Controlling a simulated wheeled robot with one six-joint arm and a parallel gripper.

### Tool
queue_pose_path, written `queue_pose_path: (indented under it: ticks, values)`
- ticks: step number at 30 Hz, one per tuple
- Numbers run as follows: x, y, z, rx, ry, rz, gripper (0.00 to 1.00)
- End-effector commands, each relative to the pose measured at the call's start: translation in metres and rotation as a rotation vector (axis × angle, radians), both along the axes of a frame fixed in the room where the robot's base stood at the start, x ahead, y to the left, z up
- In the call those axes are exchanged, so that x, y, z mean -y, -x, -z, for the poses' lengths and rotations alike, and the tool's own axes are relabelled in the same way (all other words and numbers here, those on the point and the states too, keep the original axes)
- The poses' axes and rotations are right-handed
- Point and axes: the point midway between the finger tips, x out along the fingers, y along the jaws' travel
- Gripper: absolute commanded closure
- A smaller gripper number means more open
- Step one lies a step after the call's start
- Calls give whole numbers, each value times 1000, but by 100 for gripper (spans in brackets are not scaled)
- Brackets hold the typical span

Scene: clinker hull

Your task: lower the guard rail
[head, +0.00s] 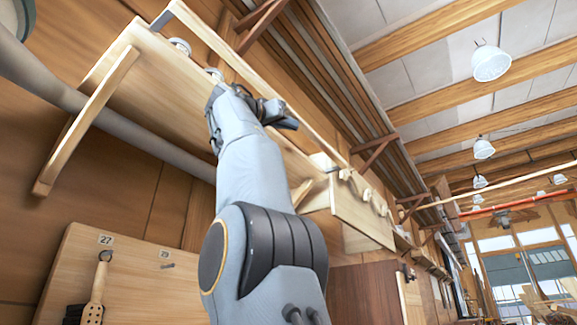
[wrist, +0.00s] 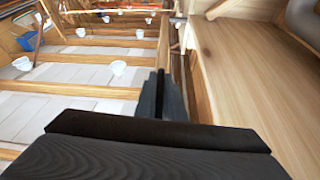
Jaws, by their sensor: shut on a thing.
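The guard rail (head: 222,56) is a long, pale wooden bar along the front of a high wooden shelf (head: 120,78). It stands up from the shelf, with a gap between it and the board at the left end. My gripper (head: 284,115) is up at the rail's middle, shut on it. In the wrist view, the dark fingers (wrist: 160,95) are close together, and the gripper body hides most of what they hold. The shelf board also shows at the right of the wrist view (wrist: 250,75).
Small round white items (head: 180,46) stand on the shelf behind the rail. A slanting wooden bracket (head: 85,120) supports its left end. A tool board (head: 130,270) hangs below. Lamps (head: 490,63) hang from the beamed ceiling at right, with open air beneath.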

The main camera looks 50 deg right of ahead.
Motion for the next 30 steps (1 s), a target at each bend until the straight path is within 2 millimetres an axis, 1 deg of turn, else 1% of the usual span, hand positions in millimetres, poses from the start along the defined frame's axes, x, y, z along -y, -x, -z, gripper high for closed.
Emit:
queue_pose_path:
  ticks: [1,7,26,27,28,30]
  values:
    - [0,-4,5,-2,-1,0,100]
    - [-1,-9,11,-4,0,-1,100]
    - [-2,-14,13,-7,0,-4,100]
    - [-2,-14,13,-7,0,-4,89]
    - [-2,-14,13,-7,0,-4,84]
    - [-2,-13,13,-6,0,-3,83]
